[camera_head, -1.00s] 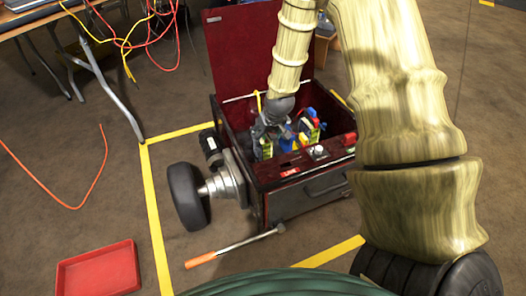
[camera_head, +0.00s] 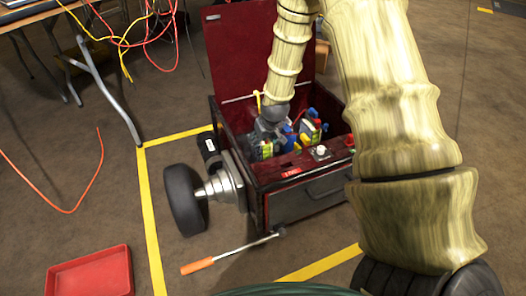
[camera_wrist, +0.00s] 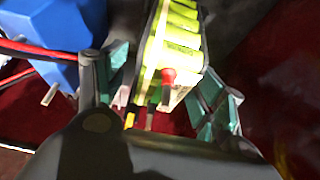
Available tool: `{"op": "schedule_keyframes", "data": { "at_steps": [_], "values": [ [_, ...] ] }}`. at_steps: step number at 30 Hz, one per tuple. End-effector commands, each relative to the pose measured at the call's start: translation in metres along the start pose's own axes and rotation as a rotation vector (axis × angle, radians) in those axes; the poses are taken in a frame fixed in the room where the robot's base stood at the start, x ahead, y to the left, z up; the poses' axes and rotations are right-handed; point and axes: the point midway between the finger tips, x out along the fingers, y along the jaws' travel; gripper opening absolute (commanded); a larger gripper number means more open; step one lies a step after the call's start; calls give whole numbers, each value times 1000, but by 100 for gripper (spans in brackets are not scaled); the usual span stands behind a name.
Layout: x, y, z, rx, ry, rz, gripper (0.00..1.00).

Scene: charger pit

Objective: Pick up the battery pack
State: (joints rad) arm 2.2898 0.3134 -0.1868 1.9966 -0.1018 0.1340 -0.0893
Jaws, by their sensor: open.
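The battery pack, yellow-green with ribbed sides and a red terminal, lies inside the red metal box. It fills the middle of the wrist view (camera_wrist: 178,45) and shows small in the head view (camera_head: 266,150). My gripper (camera_wrist: 165,97) is open, with its teal-padded fingers on either side of the pack's near end. I cannot tell whether either finger touches it. In the head view my gripper (camera_head: 273,132) is down inside the box, its fingers mostly hidden. A blue connector block (camera_wrist: 68,22) with red and black cables is left of the pack in the wrist view.
The red box (camera_head: 262,197) has its lid raised behind and a button panel on its front edge. A wheel (camera_head: 184,198) stands at its left. An orange-handled tool (camera_head: 198,265) and red tray (camera_head: 90,272) lie on the floor. Another yellow-and-blue cluster (camera_head: 311,129) is to the right inside.

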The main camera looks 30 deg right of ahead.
Motion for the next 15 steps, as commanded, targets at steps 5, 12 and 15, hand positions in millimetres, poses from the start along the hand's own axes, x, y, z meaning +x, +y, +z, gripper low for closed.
{"op": "schedule_keyframes", "data": {
  "at_steps": [5,12,15],
  "values": [
    [0,0,0,0,0,0,46],
    [0,0,0,0,0,0,2],
    [0,0,0,0,0,0,0]
  ]
}}
